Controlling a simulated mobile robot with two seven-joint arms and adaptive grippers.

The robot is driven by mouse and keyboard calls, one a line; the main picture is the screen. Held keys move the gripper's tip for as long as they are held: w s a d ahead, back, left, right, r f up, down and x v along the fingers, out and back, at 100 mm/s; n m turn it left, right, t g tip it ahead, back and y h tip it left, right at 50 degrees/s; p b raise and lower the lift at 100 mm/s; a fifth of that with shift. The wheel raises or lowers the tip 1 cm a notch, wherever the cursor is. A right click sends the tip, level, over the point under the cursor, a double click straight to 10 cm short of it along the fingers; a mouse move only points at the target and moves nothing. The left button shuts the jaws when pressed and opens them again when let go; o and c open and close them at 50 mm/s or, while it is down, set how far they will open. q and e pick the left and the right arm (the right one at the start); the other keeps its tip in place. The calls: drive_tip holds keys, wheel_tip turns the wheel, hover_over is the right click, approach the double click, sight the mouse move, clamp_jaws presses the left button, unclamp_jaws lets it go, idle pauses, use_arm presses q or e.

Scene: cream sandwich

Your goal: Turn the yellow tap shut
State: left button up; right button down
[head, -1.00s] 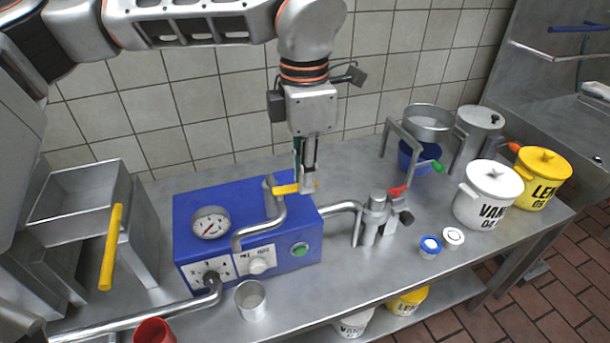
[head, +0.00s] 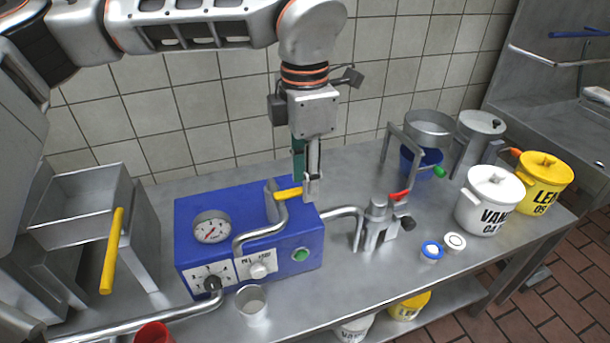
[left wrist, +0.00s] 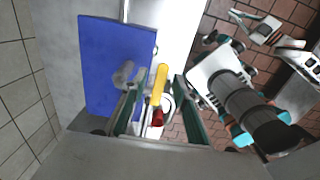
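The yellow tap handle (head: 288,194) sits on a grey pipe on top of the blue machine box (head: 240,215), pointing right in the head view. My left gripper (head: 306,186) reaches down from above at the handle's right end; one finger hides the handle's tip. In the left wrist view the yellow handle (left wrist: 160,84) lies between the two fingers of my left gripper (left wrist: 166,82), with a gap beside it, so the gripper looks open. Whether a finger touches the handle cannot be told. My right gripper is not in view.
A gauge (head: 212,227) and knobs are on the box. A hopper with another yellow handle (head: 111,250) stands left. A metal cup (head: 252,304) stands in front. A valve with a red handle (head: 398,196), a white pot (head: 489,200) and a yellow pot (head: 544,184) are right.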

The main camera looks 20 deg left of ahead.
use_arm(q)
wheel_tip(320, 180, up, 12)
idle(0.6)
